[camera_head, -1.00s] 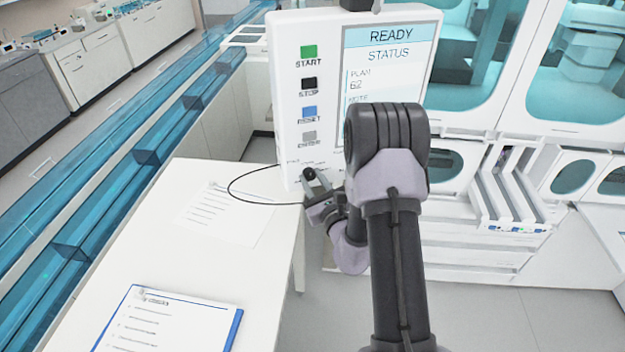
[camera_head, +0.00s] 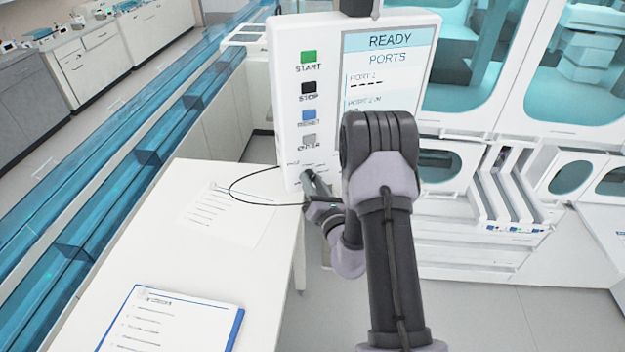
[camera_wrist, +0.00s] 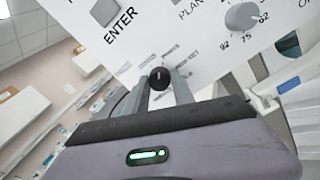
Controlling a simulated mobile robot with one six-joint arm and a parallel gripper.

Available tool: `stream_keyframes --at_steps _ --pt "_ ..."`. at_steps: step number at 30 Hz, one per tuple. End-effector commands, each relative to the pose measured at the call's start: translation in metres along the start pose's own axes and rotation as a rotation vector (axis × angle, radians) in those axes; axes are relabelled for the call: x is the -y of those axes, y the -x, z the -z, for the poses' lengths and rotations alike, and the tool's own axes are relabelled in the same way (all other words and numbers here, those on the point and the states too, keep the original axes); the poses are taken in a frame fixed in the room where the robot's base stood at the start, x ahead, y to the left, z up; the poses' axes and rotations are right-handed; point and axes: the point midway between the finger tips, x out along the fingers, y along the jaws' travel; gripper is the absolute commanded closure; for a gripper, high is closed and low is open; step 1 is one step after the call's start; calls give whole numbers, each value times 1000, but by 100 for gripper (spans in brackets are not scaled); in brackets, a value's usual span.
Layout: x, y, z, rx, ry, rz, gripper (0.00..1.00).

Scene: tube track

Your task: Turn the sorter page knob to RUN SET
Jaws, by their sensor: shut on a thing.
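The white sorter panel (camera_head: 290,120) has a screen (camera_head: 385,70) that reads READY and PORTS. The black page knob (camera_wrist: 159,78) is at the panel's bottom left, below the ENTER button. My gripper (camera_head: 309,182) reaches the panel's lower left corner. In the wrist view my gripper (camera_wrist: 160,90) has one finger on each side of the black knob and is shut on it. The small print around the knob is too blurred to read, and the fingers cover part of it. My arm hides the lower right of the screen.
Above the knob are the START (camera_head: 309,57), STOP (camera_head: 309,87), RESET (camera_head: 309,115) and ENTER (camera_head: 309,140) buttons. A white table (camera_head: 190,262) with a clipboard (camera_head: 170,322) stands at left.

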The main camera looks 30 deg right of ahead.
Motion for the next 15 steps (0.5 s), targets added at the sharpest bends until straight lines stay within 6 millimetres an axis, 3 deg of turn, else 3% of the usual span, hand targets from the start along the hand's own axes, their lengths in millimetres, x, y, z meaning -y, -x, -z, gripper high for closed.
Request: stream_keyframes --at_steps 15 --pt "-2 0 -2 28 -487 4 100"
